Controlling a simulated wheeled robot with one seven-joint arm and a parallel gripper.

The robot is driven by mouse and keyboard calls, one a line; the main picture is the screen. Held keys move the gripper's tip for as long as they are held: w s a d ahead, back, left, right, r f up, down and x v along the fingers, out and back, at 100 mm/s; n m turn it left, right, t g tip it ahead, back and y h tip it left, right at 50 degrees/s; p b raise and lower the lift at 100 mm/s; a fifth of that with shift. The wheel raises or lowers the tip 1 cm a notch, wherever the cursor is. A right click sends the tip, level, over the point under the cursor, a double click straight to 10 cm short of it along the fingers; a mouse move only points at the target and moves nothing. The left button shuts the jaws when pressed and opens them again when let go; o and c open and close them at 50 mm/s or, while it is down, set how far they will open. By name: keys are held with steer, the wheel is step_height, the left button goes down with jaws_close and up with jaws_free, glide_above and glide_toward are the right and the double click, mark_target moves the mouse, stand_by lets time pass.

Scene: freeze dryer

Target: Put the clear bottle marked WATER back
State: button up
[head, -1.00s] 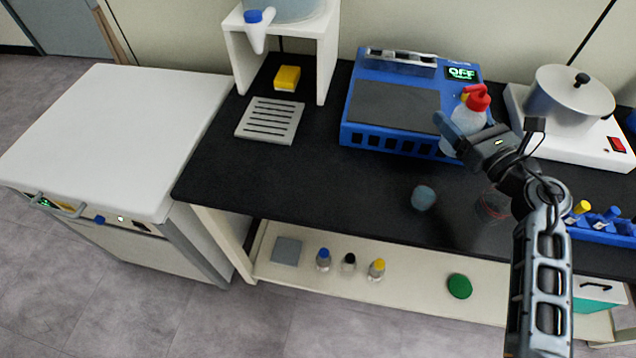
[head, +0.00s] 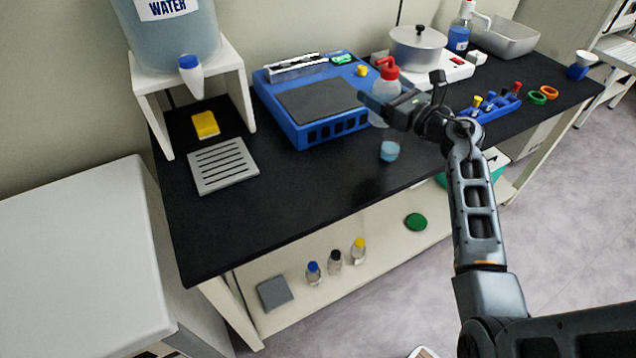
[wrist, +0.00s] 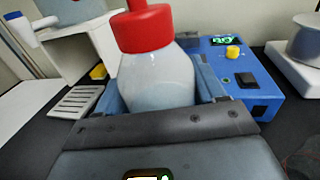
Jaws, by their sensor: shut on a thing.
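The clear bottle (head: 386,84) has a red cap with a spout and is upright. No WATER mark shows on its visible side. My gripper (head: 384,98) is shut around its body, in front of the right end of the blue device. In the wrist view, the bottle (wrist: 157,80) stands between the two fingers of my gripper (wrist: 160,92), and its base is hidden. I cannot tell whether the base clears the black bench (head: 290,195).
A blue device (head: 315,100) stands behind the bottle, with a small cup (head: 389,151) in front. A WATER tank (head: 170,40) sits on a white stand at left. A pot (head: 418,50) and a tube rack (head: 490,108) are at right. The front left bench is clear.

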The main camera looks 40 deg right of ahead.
steer(key=shift+w+a+f+b, duration=0.1)
steer(key=shift+w+a+f, duration=0.25)
steer(key=shift+a+f, duration=1.55)
steer(key=shift+w+a+f+b, duration=0.15)
steer(key=shift+w+a+f, duration=0.25)
steer(key=shift+a+f, duration=1.45)
steer(key=shift+w+a+f+b, duration=0.1)
steer(key=shift+w+a+f, duration=0.25)
steer(key=shift+a+f, duration=1.55)
steer(key=shift+a+r, duration=0.15)
steer(key=o, duration=1.2)
steer(key=shift+o, duration=0.2)
